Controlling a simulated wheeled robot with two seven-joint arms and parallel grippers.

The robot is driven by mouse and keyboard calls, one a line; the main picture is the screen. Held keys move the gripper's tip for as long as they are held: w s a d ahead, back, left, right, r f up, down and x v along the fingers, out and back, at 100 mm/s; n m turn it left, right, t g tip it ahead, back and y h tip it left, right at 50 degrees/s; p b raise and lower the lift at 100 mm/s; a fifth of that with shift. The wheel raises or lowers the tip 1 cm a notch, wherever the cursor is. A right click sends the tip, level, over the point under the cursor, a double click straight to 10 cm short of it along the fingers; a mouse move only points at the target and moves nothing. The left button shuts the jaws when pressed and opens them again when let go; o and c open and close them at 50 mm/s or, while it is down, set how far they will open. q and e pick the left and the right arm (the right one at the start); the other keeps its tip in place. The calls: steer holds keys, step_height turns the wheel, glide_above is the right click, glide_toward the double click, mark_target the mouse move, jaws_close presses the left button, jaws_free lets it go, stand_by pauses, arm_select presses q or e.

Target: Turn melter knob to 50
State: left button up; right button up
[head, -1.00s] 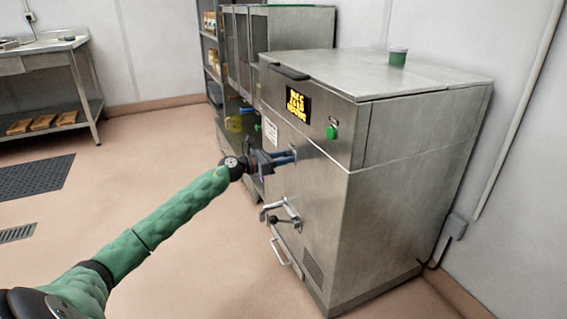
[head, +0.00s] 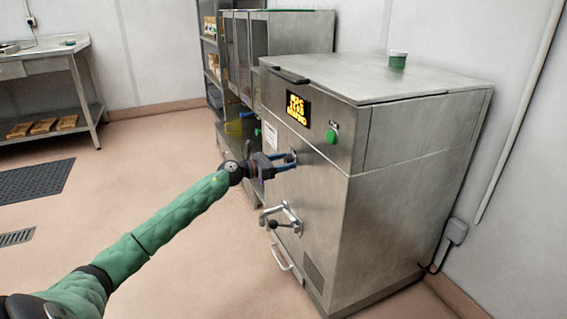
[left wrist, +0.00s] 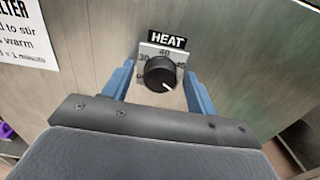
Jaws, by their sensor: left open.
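The melter (head: 400,180) is a tall steel cabinet on the right of the head view. Its black heat knob (left wrist: 160,73) shows in the left wrist view, on a pale scale plate under a HEAT label (left wrist: 167,40). The knob's white mark points to the lower right; 30 and 40 are readable on the scale, and the other figures are partly hidden. My left gripper (head: 288,161) is open at the melter's front. In the left wrist view its blue fingers stand on either side of the knob, with gaps visible. My right gripper is not in view.
A display (head: 298,108) and a green button (head: 332,136) are above.

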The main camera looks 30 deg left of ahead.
arm_select(q)
steer(key=shift+s+a, duration=0.1)
steer(key=p+v, duration=0.1)
steer(key=v, duration=0.6)
steer(key=shift+s, duration=0.25)
steer(key=shift+a, duration=0.15)
stand_by(0.4)
